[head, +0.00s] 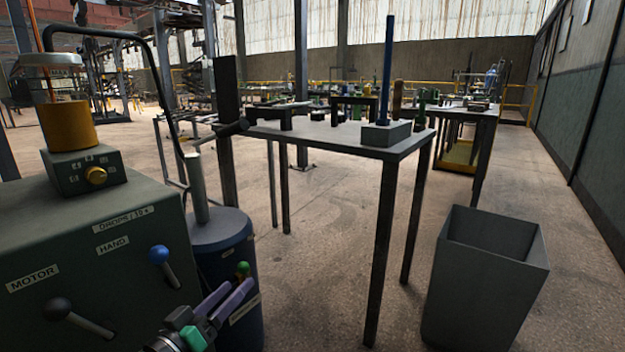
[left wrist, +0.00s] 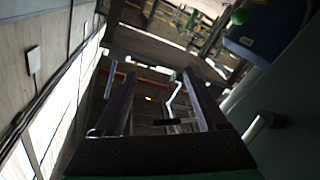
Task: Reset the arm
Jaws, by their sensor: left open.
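My left gripper (head: 236,287) is low in the head view, its two purple fingers pointing up and right in front of the blue drum (head: 222,250). The fingers are apart and nothing shows between them. In the left wrist view the two dark fingers of the left gripper (left wrist: 148,75) stand wide apart with an empty gap. A green knob (head: 243,268) shows just beyond the fingertips in the head view. My right gripper is in neither view.
A green machine cabinet (head: 130,250) with a blue-knobbed lever (head: 160,256) and a black-knobbed lever (head: 60,308) stands left of the gripper. A grey table (head: 330,138) stands beyond. An open grey bin (head: 485,290) is at right. Floor between gripper and bin is largely clear.

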